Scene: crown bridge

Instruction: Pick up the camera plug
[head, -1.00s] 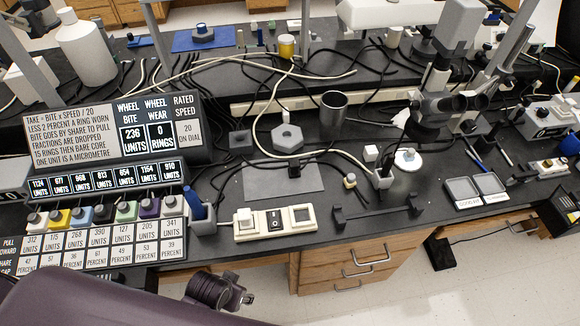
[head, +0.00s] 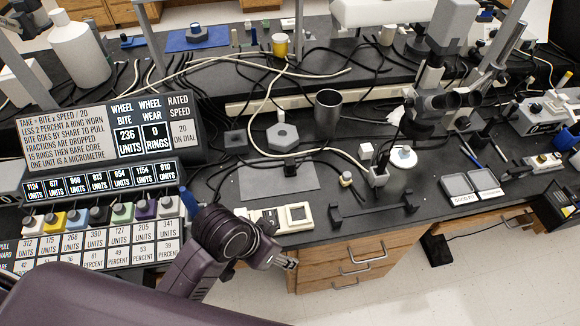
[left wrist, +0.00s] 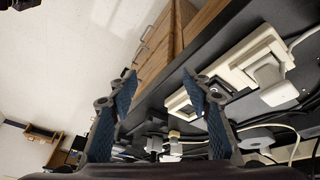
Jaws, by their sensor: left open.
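No plug is labelled as the camera plug, so I cannot tell which one it is. A black plug (head: 290,168) lies on the grey mat, a small beige plug (head: 346,179) stands right of the mat, and a white plug (head: 379,175) stands farther right. In the left wrist view a white plug (left wrist: 277,84) sits at one end of the power strip (left wrist: 248,56); my arm hides that end in the head view. My left gripper (head: 289,263) is open and empty in front of the bench edge, its fingers (left wrist: 162,90) apart. My right gripper is out of view.
The power strip (head: 297,217) lies near the front edge, beside a black bar with raised ends (head: 375,206). Trays (head: 472,184) lie right. The labelled console (head: 105,135) is left.

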